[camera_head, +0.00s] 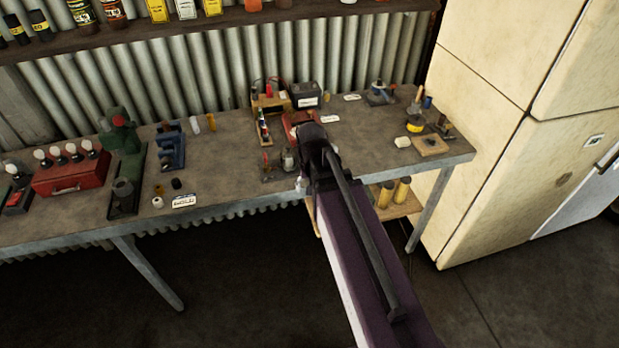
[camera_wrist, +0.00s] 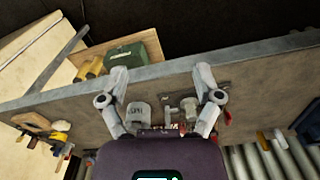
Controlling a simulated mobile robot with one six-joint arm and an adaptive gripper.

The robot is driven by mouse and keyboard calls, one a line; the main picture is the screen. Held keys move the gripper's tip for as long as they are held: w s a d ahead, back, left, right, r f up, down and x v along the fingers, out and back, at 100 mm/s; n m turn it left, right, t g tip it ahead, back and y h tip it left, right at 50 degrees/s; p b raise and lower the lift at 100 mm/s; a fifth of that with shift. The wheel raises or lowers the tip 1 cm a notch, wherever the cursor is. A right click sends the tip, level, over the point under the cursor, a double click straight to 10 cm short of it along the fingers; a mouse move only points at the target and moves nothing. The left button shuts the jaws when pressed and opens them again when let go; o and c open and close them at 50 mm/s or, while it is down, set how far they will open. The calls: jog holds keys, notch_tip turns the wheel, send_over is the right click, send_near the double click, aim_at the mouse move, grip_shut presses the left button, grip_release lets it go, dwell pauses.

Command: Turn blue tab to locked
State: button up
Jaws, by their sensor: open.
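I cannot make out for certain which part is the blue tab. A small blue-topped piece (camera_head: 427,103) stands at the right end of the bench. A blue vise-like fixture (camera_head: 171,150) stands left of centre. My gripper (camera_wrist: 162,76) is open, its two grey fingers spread above the bench near its front edge, with nothing seen held. Beyond the palm, a grey block (camera_wrist: 140,114) and a grey upright part (camera_wrist: 189,108) show between the fingers, with a small red piece beside them. In the head view my arm hides much of this spot.
The bench (camera_head: 225,170) carries a red box (camera_head: 72,176), a green machine (camera_head: 122,150) and a wooden block (camera_head: 431,145). A cream cabinet (camera_head: 480,130) stands at right. Yellow cylinders (camera_head: 402,191) sit on a lower shelf. The bench surface left of my arm is fairly clear.

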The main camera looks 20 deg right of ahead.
jog(key=shift+s+a+f+n+b, duration=0.1)
jog(key=shift+s+f+n+b, duration=0.3)
jog(key=shift+s, duration=0.4)
jog(key=shift+s+a+f+n+b, duration=0.15)
jog(key=shift+s+f+n, duration=0.25)
jog(key=shift+s, duration=0.4)
jog(key=shift+s+a+f+n+b, duration=0.1)
jog(key=shift+s+f+n+b, duration=0.2)
jog(key=shift+s+n, duration=0.35)
jog(key=shift+s, duration=0.1)
dwell(0.5)
